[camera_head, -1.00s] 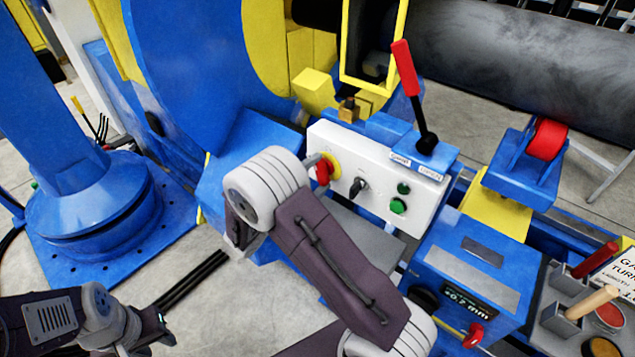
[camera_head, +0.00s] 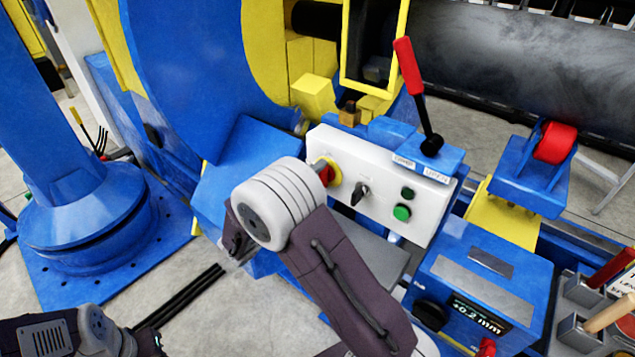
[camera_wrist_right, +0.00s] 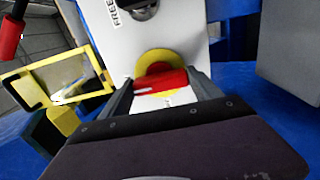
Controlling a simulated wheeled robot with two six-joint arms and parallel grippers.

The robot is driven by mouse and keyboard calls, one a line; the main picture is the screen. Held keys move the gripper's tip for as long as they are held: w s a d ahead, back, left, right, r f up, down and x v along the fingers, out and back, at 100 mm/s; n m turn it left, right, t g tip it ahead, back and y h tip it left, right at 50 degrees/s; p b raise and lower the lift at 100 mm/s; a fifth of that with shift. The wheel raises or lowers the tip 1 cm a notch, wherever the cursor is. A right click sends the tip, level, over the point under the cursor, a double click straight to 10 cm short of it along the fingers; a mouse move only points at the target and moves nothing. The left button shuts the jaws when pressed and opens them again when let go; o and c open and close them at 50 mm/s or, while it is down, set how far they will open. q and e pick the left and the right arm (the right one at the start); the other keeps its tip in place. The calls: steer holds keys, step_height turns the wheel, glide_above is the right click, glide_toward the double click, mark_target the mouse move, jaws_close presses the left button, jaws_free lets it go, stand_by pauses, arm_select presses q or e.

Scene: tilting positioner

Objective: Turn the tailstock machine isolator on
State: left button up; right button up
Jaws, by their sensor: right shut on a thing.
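The isolator is a red handle (camera_head: 327,175) on a yellow disc, at the left end of a white control panel (camera_head: 385,208). In the right wrist view the red handle (camera_wrist_right: 160,81) lies crosswise between my fingers, with the yellow disc (camera_wrist_right: 158,61) behind it. My right gripper (camera_wrist_right: 161,88) is shut on this handle. In the head view my right wrist hides its fingers and part of the handle. My left arm (camera_head: 85,332) shows at the bottom left; its gripper end is partly cut off and its jaws are unclear.
Right of the isolator are a black key switch (camera_head: 360,193) and green buttons (camera_head: 402,213). A red-gripped lever (camera_head: 410,70) rises behind the panel. A blue box with a display (camera_head: 478,313) stands to the right. A yellow frame (camera_head: 345,50) is behind.

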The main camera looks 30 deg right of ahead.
steer(key=o, duration=1.4)
steer(key=p+v, duration=0.1)
steer(key=v, duration=0.8)
steer(key=shift+p, duration=0.3)
steer(key=shift+s+f, duration=0.1)
